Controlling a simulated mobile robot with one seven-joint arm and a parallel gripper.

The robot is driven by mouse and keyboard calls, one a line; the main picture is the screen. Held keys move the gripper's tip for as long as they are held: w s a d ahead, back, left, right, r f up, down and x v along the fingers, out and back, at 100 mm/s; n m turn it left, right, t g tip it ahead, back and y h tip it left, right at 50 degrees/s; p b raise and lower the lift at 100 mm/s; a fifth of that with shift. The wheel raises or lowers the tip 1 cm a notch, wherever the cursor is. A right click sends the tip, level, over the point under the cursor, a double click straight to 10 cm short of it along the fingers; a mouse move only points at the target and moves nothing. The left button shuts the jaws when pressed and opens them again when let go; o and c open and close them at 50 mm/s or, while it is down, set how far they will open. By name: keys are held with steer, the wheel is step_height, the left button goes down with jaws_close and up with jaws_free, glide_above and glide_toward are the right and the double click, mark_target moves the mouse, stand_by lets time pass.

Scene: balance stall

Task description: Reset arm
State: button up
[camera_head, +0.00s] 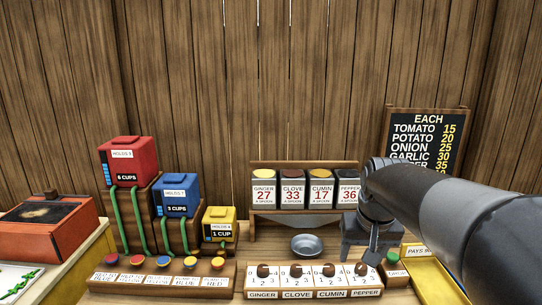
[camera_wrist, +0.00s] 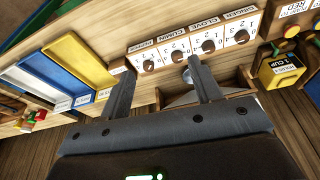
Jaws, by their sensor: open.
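My dark grey arm reaches in from the right in the head view. My gripper (camera_head: 371,256) hangs over the right end of the counter, by the pepper end of the dial panel. In the wrist view its two fingers (camera_wrist: 161,66) are spread apart, with nothing held between them. The dial panel (camera_head: 313,294), labelled ginger, clove, cumin and pepper, lies at the counter's front; in the wrist view it shows upside down beyond the fingertips (camera_wrist: 196,46).
A metal bowl (camera_head: 307,246) stands below the spice rack (camera_head: 290,166). Red (camera_head: 128,160), blue (camera_head: 177,194) and yellow (camera_head: 219,225) dispensers stand left, behind a button panel (camera_head: 160,278). A price board (camera_head: 425,140) stands back right. A yellow tray (camera_head: 437,284) lies front right.

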steer(key=s+a+f+t, duration=0.1)
steer(key=s+a+f, duration=0.1)
steer(key=s, duration=0.6)
steer(key=s+a+f+n+t, duration=0.1)
steer(key=s+a, duration=0.1)
steer(key=s, duration=0.6)
steer(key=shift+s+a+f, duration=0.15)
steer(key=shift+s+f, duration=0.15)
steer(key=shift+f, duration=0.1)
